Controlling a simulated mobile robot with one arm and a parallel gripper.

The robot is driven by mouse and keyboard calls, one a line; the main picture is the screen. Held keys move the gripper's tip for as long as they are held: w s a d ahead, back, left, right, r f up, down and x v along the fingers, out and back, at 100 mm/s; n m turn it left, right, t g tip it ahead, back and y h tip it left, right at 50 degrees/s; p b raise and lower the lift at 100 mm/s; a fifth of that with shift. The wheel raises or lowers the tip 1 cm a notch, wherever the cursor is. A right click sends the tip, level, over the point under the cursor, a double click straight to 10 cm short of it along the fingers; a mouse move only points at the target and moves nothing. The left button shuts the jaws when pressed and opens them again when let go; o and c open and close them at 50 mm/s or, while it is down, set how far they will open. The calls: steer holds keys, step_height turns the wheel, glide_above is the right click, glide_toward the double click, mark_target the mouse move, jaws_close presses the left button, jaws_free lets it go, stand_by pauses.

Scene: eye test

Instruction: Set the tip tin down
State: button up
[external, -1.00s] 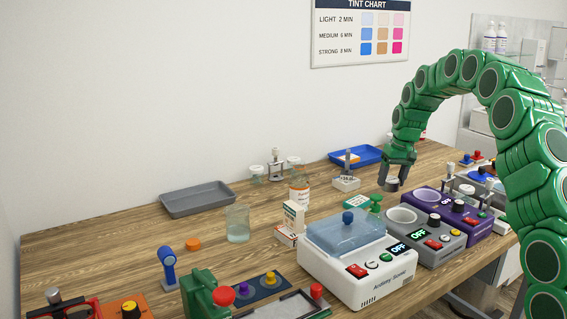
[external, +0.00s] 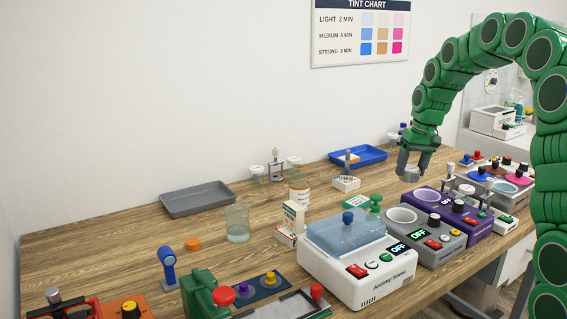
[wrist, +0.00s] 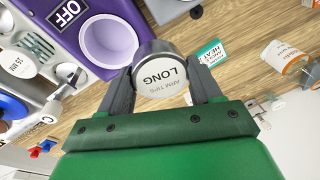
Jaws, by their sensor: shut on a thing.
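The tip tin (wrist: 161,77) is a small grey metal tin with a white lid reading "ARM TIPS LONG". In the wrist view it sits between the two dark fingers of my gripper (wrist: 156,84), which is shut on it, with the lid facing the camera. In the external view my gripper (external: 412,164) holds the tin behind and left of the purple unit, over the back right of the table. The tin is small there, and its height above the wood is hard to judge. Its underside is hidden.
The purple unit (external: 479,227) with a round white well is close by, with a grey unit (external: 452,250) and a white unit (external: 340,275) in front. A blue tray (external: 373,159) lies behind left. Bare wood (external: 120,245) shows at left.

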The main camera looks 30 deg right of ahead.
steer(key=shift+s+a+r, duration=0.2)
steer(key=shift+s+r, duration=0.05)
steer(key=shift+s, duration=0.3)
steer(key=shift+s+a+r, duration=0.2)
steer(key=shift+s+r, duration=0.1)
steer(key=shift+s, duration=0.2)
steer(key=shift+s+a+r, duration=0.2)
steer(key=shift+s+r, duration=0.05)
steer(key=shift+s, duration=0.3)
